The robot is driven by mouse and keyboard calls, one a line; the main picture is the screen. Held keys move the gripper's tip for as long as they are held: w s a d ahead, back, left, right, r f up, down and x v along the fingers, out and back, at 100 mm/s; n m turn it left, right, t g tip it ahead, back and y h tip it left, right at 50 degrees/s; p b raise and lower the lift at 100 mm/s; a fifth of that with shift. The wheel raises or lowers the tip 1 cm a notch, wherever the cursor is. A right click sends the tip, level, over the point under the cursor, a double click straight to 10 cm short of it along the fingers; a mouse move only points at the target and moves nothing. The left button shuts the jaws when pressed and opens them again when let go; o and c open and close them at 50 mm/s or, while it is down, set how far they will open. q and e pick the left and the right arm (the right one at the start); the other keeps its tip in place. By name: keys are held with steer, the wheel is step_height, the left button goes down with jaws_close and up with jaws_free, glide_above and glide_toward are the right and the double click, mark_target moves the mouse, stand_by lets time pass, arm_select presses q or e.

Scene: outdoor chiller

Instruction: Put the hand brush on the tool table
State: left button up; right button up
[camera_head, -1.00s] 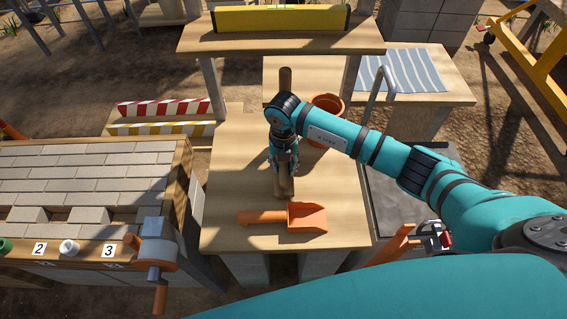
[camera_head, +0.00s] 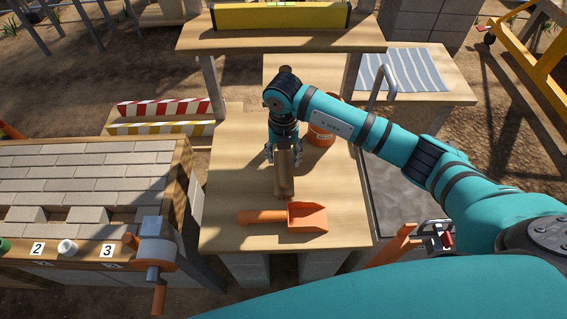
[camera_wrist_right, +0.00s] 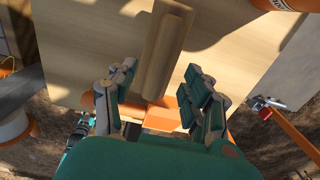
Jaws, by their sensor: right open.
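The hand brush (camera_head: 285,180), a long wooden block shape, lies on the light wooden tool table (camera_head: 235,175), pointing toward the orange scoop at the front. In the right wrist view the brush (camera_wrist_right: 165,52) rests on the bare tabletop, ahead of and between the finger lines. My right gripper (camera_head: 283,153) hangs above the brush's far part with its fingers spread. Its open fingers also show in the right wrist view (camera_wrist_right: 158,92), with no object clamped. The brush's far end is partly hidden by the gripper. My left gripper is not in view.
An orange scoop (camera_head: 305,217) lies at the table's front. An orange pot (camera_head: 322,132) stands at the back right, partly behind my arm. A raised shelf with a yellow level (camera_head: 280,17) is behind. The table's left side is clear.

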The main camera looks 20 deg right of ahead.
step_height(320, 180, up, 8)
steer(key=b, duration=0.1)
steer(key=shift+f, duration=0.15)
stand_by(0.5)
